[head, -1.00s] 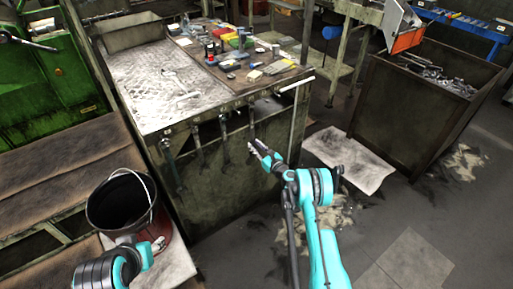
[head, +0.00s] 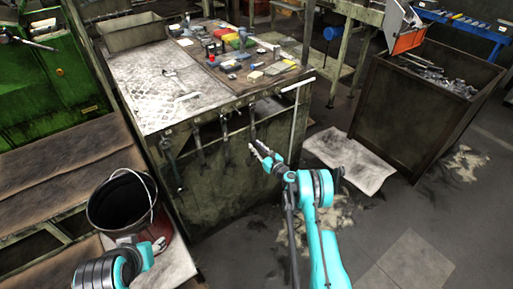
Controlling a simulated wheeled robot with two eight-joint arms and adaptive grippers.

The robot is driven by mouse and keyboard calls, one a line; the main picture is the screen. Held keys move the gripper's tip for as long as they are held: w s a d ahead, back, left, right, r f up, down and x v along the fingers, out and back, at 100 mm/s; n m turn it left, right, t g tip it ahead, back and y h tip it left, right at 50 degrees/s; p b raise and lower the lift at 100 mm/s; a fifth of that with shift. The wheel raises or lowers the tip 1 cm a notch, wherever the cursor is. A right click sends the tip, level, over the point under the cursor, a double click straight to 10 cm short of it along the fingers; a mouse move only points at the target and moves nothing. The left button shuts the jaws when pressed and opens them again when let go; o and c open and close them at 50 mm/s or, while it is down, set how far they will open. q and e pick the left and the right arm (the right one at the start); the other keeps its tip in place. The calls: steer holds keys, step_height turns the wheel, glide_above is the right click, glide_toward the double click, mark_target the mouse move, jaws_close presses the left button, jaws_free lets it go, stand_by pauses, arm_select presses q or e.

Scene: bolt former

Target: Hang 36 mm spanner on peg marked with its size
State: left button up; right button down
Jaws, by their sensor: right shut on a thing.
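Several dark spanners hang in a row along the front edge of the workbench, among them one at the left (head: 171,160), one in the middle (head: 198,138) and one at the right end (head: 252,122). The size marks are too small to read, so I cannot tell which is the 36 mm spanner or its peg. My right gripper (head: 258,151) is in front of the bench, at the lower end of the right-end spanner. It appears shut on that spanner, though the contact is small and unclear. My left arm is at the bottom left; its gripper (head: 158,245) is by the bucket, its jaws unclear.
The workbench (head: 135,85) carries tools and small boxes. A dark bucket (head: 105,207) stands at the lower left. A metal bin of parts (head: 395,120) stands at the right, with a pale sheet (head: 345,165) on the floor beside it. The floor in front is open.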

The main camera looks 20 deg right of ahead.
steer(key=c, duration=1.2)
jaws_free()
steer(key=shift+r, duration=0.1)
steer(key=shift+o, duration=0.2)
steer(key=shift+s, duration=0.1)
steer(key=v, duration=0.7)
steer(key=s+a+r+n+g, duration=0.1)
steer(key=a+r+n+g, duration=0.15)
steer(key=r+n, duration=0.35)
steer(key=s+a+r+n+g, duration=0.1)
steer(key=a+r+n, duration=0.3)
steer(key=r, duration=0.5)
steer(key=s+a+r+n+g, duration=0.3)
steer(key=s+a+r+n, duration=0.2)
steer(key=s+r+n, duration=0.3)
steer(key=s+d+n+g+h, duration=0.1)
steer(key=s+n+h, duration=0.2)
steer(key=s+n, duration=0.4)
steer(key=s+d+n+g+h, duration=0.2)
steer(key=s+n, duration=0.5)
steer(key=s, duration=1.8)
steer(key=shift+f+h, duration=0.15)
steer(key=shift+h, duration=0.45)
